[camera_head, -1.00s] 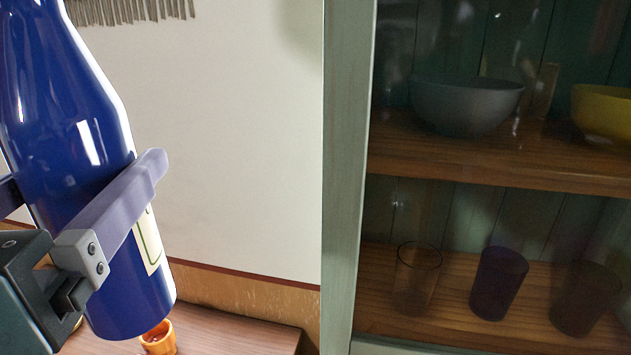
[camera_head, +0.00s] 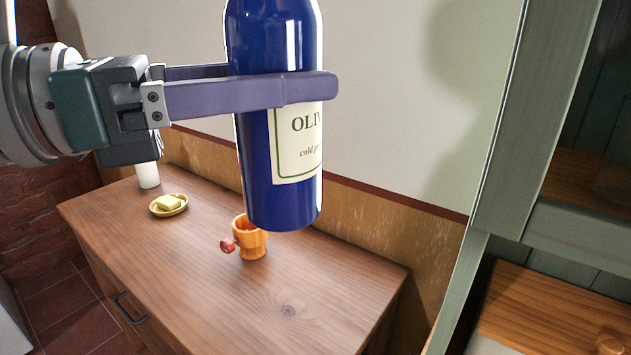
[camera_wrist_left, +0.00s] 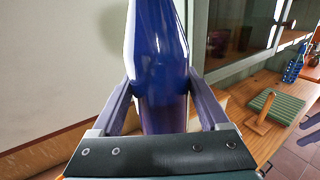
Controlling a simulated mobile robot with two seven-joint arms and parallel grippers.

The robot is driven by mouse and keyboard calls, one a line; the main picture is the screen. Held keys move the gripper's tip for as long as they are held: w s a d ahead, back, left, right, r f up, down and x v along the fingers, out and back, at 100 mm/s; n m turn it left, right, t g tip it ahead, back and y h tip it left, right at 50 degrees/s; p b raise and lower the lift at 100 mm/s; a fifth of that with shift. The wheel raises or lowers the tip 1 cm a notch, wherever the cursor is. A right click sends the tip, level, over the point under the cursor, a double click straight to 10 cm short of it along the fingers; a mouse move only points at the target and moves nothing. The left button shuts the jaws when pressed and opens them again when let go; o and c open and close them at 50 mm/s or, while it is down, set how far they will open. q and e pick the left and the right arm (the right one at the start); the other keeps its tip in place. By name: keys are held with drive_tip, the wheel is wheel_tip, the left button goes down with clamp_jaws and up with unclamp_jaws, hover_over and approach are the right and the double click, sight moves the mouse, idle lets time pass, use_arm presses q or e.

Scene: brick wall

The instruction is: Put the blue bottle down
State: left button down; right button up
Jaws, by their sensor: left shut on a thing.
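The blue bottle (camera_head: 275,205) is glossy dark blue with a cream label. My left gripper (camera_head: 320,88) is shut on it, with a finger on each side of its body. The bottle is nearly upright, and its base appears above the wooden table (camera_head: 210,260). In the left wrist view the bottle (camera_wrist_left: 158,60) stands between the two fingers; its base is hidden there.
On the table are an orange cup-like vessel (camera_head: 252,243) with a red piece at its side, a dish (camera_head: 168,210) with a yellow block, and a white cylinder (camera_head: 148,175). A green-framed cabinet (camera_head: 490,150) stands at right. The table's front right is bare.

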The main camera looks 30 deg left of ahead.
use_arm(q)
drive_tip(key=w+a+f+n+t+y+b, duration=0.2)
drive_tip(key=w+a+f+n+y, duration=0.15)
drive_tip(key=a+y, duration=0.3)
drive_tip(key=w+a+f+n+t+y+b, duration=0.1)
drive_tip(key=w+a+f+n+y+b, duration=0.15)
drive_tip(key=w+a+n+y, duration=0.45)
drive_tip(key=d+f+n+g+y+b, duration=0.1)
drive_tip(key=f+b, duration=0.5)
drive_tip(key=f, duration=0.7)
drive_tip(key=w+d+f+n+g+y+b, duration=0.1)
drive_tip(key=f+y+b, duration=0.3)
drive_tip(key=f, duration=1)
drive_tip(key=d+b, duration=0.1)
drive_tip(key=b, duration=0.1)
drive_tip(key=shift+w+d+f+b, duration=0.15)
drive_tip(key=shift+w+d+b, duration=0.1)
drive_tip(key=shift+d+b, duration=0.15)
drive_tip(key=shift+f, duration=0.15)
